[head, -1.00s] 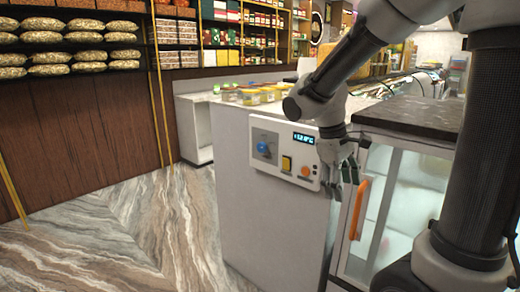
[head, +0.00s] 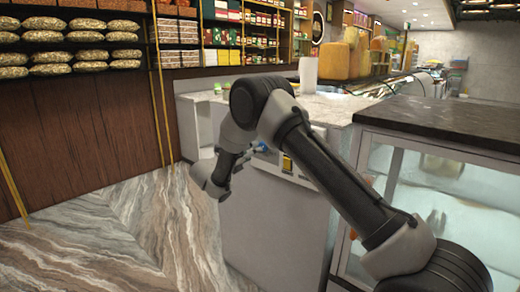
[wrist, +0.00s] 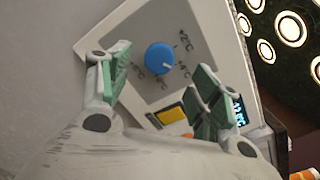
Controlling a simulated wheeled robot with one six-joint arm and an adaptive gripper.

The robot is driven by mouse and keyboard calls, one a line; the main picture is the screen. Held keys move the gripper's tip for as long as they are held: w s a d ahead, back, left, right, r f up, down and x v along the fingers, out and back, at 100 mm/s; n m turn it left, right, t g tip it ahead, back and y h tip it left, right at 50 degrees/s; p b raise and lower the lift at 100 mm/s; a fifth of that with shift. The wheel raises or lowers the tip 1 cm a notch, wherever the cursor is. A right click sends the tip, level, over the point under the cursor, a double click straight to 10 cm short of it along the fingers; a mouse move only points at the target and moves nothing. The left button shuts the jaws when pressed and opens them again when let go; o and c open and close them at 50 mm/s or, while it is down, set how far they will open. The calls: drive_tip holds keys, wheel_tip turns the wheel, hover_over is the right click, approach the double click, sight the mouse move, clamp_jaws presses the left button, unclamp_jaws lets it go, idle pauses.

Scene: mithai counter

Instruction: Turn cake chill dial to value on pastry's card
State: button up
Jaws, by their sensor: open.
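The blue dial (wrist: 159,58) sits on a grey plate on the white control panel (wrist: 205,27), ringed by temperature marks; +2°C and +4°C seem legible, others are blurred. In the head view a bit of the blue dial (head: 260,147) shows behind my arm. My gripper (wrist: 163,62) is open, with one green-padded finger on each side of the dial in the wrist view. I see no clear contact, and the gap in depth is hard to judge. In the head view my gripper (head: 250,158) is in front of the panel, partly hidden. No pastry card is readable.
A yellow switch (wrist: 170,115) and a lit display (wrist: 239,110) are on the panel near the right finger. The glass case (head: 440,190) stands right of the white counter (head: 255,225). The marble floor (head: 130,225) at left is clear.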

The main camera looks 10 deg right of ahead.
sight(263, 147)
drive_tip(key=x, duration=0.6)
drive_tip(key=shift+d, duration=0.2)
drive_tip(key=shift+w, duration=0.1)
drive_tip(key=c, duration=1)
